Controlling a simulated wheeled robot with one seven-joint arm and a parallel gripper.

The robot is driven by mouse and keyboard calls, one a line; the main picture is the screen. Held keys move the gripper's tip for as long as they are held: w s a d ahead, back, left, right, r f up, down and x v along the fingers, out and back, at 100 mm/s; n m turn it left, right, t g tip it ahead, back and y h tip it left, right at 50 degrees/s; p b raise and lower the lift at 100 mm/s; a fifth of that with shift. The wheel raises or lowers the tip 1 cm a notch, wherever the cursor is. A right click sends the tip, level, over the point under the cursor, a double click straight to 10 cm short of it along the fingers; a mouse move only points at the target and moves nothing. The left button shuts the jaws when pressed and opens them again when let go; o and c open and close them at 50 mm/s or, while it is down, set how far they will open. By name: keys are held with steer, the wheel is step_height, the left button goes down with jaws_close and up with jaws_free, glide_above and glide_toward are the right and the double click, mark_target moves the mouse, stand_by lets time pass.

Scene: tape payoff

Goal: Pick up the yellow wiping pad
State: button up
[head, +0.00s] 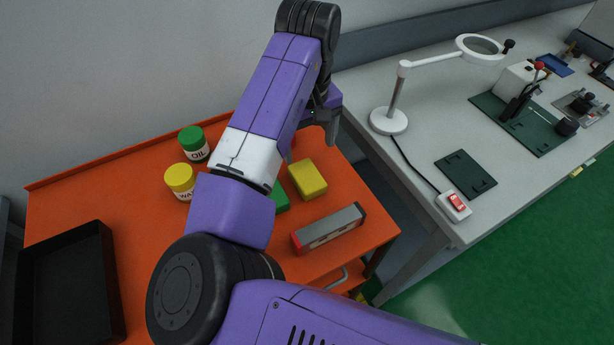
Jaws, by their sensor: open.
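The yellow wiping pad (307,179) is a small yellow block lying on the orange cart top (142,242), right of the white band on my arm. My gripper (314,132) is above the cart's back right part, just behind the pad in the picture and apart from it. The gripper is open, with dark fingers partly hidden by my purple arm. I see nothing between the fingers. A green block (281,198) lies just left of the pad, mostly hidden behind my arm.
A grey and red box-shaped tool (329,229) lies in front of the pad. A green-lidded oil jar (194,144) and a yellow-lidded jar (180,181) stand left of my arm. A black tray (112,285) is at far left. A workbench (428,138) with a magnifier lamp (388,121) stands right.

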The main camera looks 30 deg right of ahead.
mark_target(304, 170)
steer(key=shift+s+a+f, duration=0.2)
steer(key=shift+s+a, duration=0.1)
steer(key=shift+a, duration=0.05)
steer(key=shift+f, duration=0.4)
steer(key=shift+w+a+f+p, duration=0.1)
steer(key=shift+a+f+p, duration=0.15)
steer(key=shift+f, duration=1.45)
steer(key=shift+a+f+p, duration=0.1)
steer(key=shift+f+p, duration=0.1)
steer(key=shift+f, duration=1.45)
steer(key=c, duration=1.4)
